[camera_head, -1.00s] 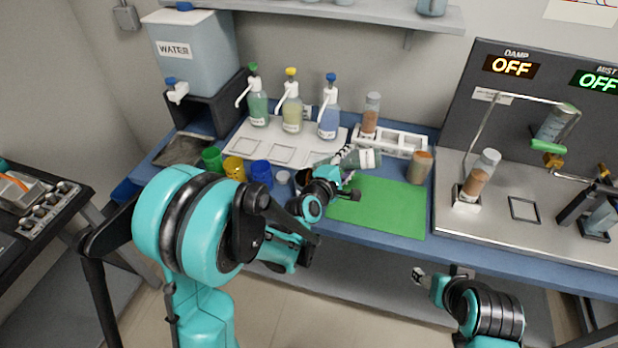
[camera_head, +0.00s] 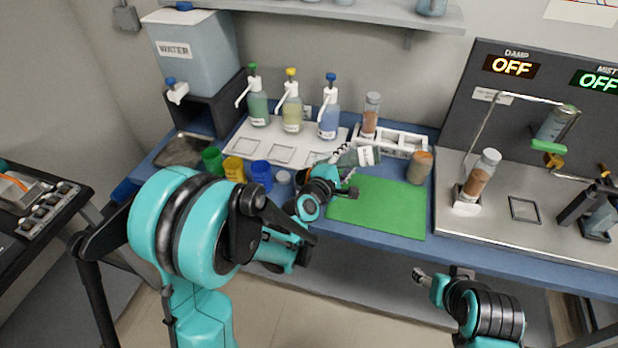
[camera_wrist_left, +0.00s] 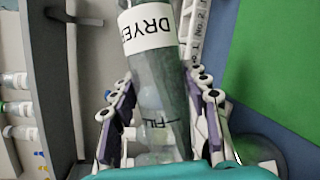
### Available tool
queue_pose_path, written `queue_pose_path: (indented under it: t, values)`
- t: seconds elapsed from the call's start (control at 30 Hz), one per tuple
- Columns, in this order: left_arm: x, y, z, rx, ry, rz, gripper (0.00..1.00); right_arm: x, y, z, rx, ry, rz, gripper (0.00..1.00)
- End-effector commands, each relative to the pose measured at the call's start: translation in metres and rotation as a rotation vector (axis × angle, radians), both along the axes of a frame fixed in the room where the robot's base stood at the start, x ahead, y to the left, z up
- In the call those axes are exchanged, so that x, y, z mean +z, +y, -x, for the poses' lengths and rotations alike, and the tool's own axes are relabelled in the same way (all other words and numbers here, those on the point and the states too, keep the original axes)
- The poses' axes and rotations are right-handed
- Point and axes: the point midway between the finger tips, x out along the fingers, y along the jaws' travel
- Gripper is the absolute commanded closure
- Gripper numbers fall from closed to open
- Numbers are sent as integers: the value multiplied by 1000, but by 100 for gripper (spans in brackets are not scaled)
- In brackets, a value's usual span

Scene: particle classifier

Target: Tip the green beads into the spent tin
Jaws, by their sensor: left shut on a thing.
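My left gripper (camera_wrist_left: 165,125) is shut on a clear tube (camera_wrist_left: 155,75) with a white band lettered "DRYE" and a lower "FILL" mark. Pale greenish contents show faintly near its lower part; I cannot make out single beads. In the head view the tube (camera_head: 358,157) lies tilted, its white-labelled end to the right, above the back left of the green mat (camera_head: 385,208). My left gripper (camera_head: 343,172) partly hides it. No container reads clearly as the spent tin; a small grey round one (camera_head: 283,178) stands left of the gripper. My right gripper (camera_head: 423,279) is low in front of the bench, its jaws unclear.
Green (camera_head: 212,160), yellow (camera_head: 234,168) and blue (camera_head: 261,175) cups stand left of the gripper. Pump bottles (camera_head: 291,115) and a white rack (camera_head: 400,143) stand behind. A brown-filled jar (camera_head: 420,168) stands right of the tube. The mat's front is clear.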

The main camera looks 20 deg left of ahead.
Motion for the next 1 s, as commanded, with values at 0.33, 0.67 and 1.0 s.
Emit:
queue_pose_path:
  t: [0.33, 0.67, 1.0]
  values:
    - [2, 1, 0, 1, -3, 19, 95, -1, 0, 0, 0, 0, 0, 42]
    - [3, 2, 0, 1, -6, 35, 95, -1, 0, 0, 0, 0, 0, 42]
    - [5, 3, 1, 1, -9, 55, 95, -2, 0, 0, 0, 0, 0, 42]
